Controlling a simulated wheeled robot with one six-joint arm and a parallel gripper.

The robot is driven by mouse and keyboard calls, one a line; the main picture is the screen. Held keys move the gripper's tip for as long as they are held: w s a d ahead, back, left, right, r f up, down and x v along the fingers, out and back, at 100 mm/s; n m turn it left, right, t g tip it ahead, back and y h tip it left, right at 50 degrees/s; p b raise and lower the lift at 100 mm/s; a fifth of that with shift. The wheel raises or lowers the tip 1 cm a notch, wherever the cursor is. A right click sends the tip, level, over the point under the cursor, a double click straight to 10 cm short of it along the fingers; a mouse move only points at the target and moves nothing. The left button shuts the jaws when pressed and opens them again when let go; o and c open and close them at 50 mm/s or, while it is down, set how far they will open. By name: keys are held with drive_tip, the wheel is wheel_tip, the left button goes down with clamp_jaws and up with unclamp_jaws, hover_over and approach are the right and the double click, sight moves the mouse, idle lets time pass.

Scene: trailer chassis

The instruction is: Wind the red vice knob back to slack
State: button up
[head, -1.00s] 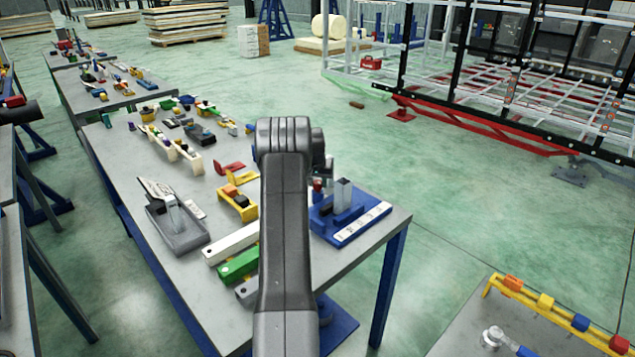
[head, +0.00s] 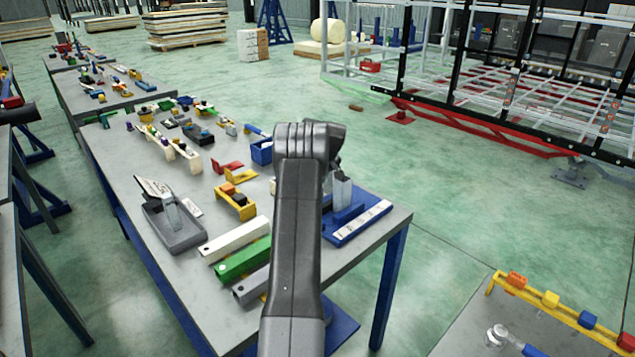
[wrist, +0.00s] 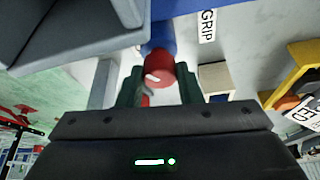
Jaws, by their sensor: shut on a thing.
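The red vice knob (wrist: 160,68) is between the two dark fingers of my gripper (wrist: 160,87) in the wrist view. A small white mark shows on the knob's face. My gripper is shut on it. The knob sits at the end of a blue part (wrist: 158,36). In the head view the vice (head: 358,224) has a blue base with a white labelled strip and an upright grey block. It stands at the right end of the workbench. My arm hides the knob and the fingers there.
White, green and grey bars (head: 243,258) lie left of my arm. A cream block (wrist: 214,76) is close beside the right finger. The bench's right edge is near the vice.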

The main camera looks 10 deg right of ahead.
drive_tip(key=n+y, duration=0.1)
drive_tip(key=n, duration=0.1)
drive_tip(key=n+g+p, duration=0.1)
drive_tip(key=n, duration=0.2)
drive_tip(key=shift+w+d+r+n+y, duration=0.1)
drive_tip(key=shift+w+d+n+y, duration=0.05)
drive_tip(key=shift+n+y, duration=0.2)
drive_tip(key=n+g+p, duration=0.1)
drive_tip(key=n+p, duration=0.1)
drive_tip(key=n, duration=0.1)
drive_tip(key=shift+r+y, duration=0.1)
drive_tip(key=shift+y, duration=0.25)
drive_tip(key=shift+w+n+g+p, duration=0.1)
drive_tip(key=shift+n+g+p, duration=0.5)
drive_tip(key=shift+n+p, duration=0.5)
drive_tip(key=o, duration=1)
drive_tip(key=shift+d, duration=0.1)
drive_tip(key=shift+f, duration=0.25)
